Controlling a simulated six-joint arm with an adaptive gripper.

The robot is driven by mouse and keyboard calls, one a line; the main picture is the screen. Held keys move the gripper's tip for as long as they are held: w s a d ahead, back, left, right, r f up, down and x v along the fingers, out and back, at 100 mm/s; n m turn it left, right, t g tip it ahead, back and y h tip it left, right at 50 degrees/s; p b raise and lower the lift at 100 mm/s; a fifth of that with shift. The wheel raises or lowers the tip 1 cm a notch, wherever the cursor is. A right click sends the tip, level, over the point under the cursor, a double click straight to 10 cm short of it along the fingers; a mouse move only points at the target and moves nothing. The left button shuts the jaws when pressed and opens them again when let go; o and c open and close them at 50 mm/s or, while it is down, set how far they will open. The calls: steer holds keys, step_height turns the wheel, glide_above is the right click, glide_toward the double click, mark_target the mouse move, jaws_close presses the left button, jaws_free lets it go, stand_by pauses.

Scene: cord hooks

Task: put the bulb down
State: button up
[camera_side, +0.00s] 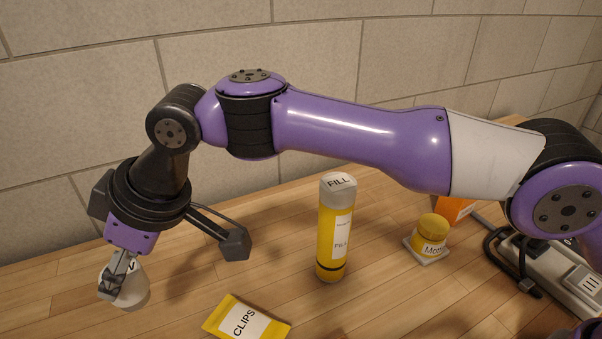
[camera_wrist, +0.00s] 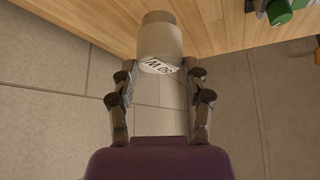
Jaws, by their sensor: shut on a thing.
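The bulb (camera_side: 134,289) is a pale grey-white rounded piece with a printed label, at the lower left in the side view. In the wrist view the bulb (camera_wrist: 160,38) shows at the top centre, with its label facing my gripper. My gripper (camera_side: 118,284) is shut on the bulb, with one finger on each side of it in the wrist view (camera_wrist: 158,85). In the side view the near finger covers part of the bulb. I cannot tell whether the bulb touches the wooden table (camera_side: 190,285).
A yellow CLIPS packet (camera_side: 245,320) lies right of the bulb. A tall yellow FILL tube (camera_side: 334,230) stands beyond it. A yellow jar (camera_side: 431,233) stands on a small pale square. A power strip (camera_side: 560,270) with a dark cord lies at the right. A stone wall (camera_side: 80,130) stands behind.

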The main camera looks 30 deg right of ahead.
steer(key=w+d+m, duration=0.1)
steer(key=w+d, duration=0.2)
steer(key=d, duration=0.1)
steer(key=w+d+m+t, duration=0.1)
steer(key=w+d, duration=0.2)
steer(key=d, duration=0.1)
steer(key=w+d+r+m+h, duration=0.1)
steer(key=w+d, duration=0.2)
steer(key=shift+w+d+r+t, duration=0.1)
steer(key=shift+w+d+t, duration=0.1)
steer(key=shift+d+t, duration=0.15)
steer(key=w+d+m+t+h, duration=0.1)
steer(key=w+d+m, duration=0.15)
steer(key=d, duration=0.75)
steer(key=w+d+m+h, duration=0.1)
steer(key=w+d+m, duration=0.15)
steer(key=d, duration=0.75)
steer(key=s+d+r+m+t+h, duration=0.1)
steer(key=s+d+m+h, duration=0.2)
steer(key=d, duration=1.7)
steer(key=s+d+f+m+h, duration=0.25)
steer(key=s+d+m, duration=0.55)
steer(key=s+d, duration=1)
steer(key=shift+g+h, duration=0.35)
steer(key=f, duration=0.6)
steer(key=s+f, duration=0.1)
steer(key=f, duration=0.2)
steer(key=shift+f, duration=0.2)
